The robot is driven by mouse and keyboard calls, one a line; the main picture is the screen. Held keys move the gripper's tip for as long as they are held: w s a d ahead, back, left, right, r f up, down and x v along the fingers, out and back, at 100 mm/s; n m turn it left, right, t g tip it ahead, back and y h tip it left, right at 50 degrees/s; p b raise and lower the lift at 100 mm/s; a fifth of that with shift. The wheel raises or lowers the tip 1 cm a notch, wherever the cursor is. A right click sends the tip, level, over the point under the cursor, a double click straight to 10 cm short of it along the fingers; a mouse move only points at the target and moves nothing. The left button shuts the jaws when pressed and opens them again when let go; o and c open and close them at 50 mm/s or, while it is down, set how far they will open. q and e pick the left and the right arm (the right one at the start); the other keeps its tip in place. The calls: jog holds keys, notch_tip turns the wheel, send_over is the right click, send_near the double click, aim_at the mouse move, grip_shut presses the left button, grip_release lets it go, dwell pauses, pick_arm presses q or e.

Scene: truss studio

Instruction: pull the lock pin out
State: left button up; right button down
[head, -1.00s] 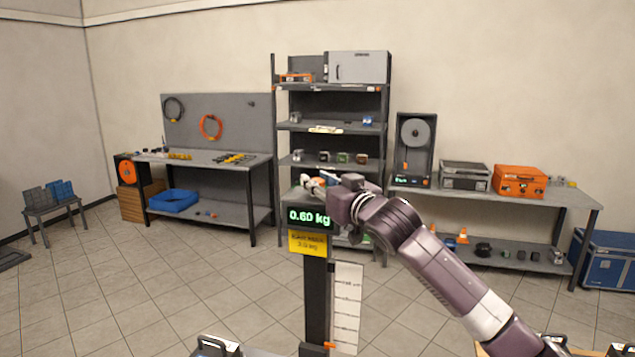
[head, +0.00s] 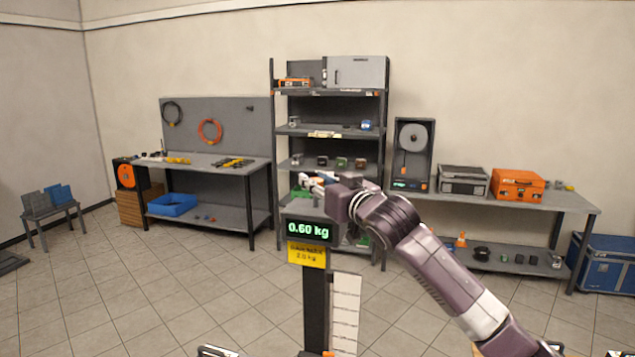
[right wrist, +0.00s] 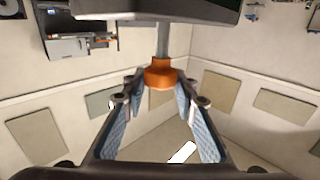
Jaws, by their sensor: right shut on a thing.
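The lock pin (right wrist: 160,74) has an orange knob and a grey shaft in the right wrist view. Its shaft runs up to the underside of a dark housing (right wrist: 150,8). My right gripper (right wrist: 161,88), with blue-padded fingers, is shut on the orange knob. In the head view the right gripper (head: 316,181) is just above and behind the dark scale display (head: 309,231), which reads 0.60 kg. The pin cannot be made out clearly there. My left gripper is not in view.
A dark post (head: 315,300) with a yellow label (head: 307,254) and a white graduated strip (head: 345,315) stands below the display. Behind are a shelf rack (head: 330,92), a left workbench (head: 200,165) and a right bench (head: 560,200). The tiled floor at left is open.

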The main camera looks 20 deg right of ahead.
jog(key=c, duration=2)
grip_release()
jog(key=shift+r, duration=0.15)
jog(key=o, duration=0.5)
jog(key=shift+w+a+f, duration=0.1)
jog(key=shift+w+f, duration=0.1)
jog(key=shift+w, duration=0.2)
jog(key=shift+w+f, duration=0.15)
jog(key=shift+s, duration=0.3)
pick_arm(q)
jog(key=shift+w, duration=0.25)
pick_arm(e)
jog(key=s+d, duration=0.2)
jog(key=s, duration=0.9)
jog(key=shift+s, duration=0.15)
jog(key=shift+d, duration=0.1)
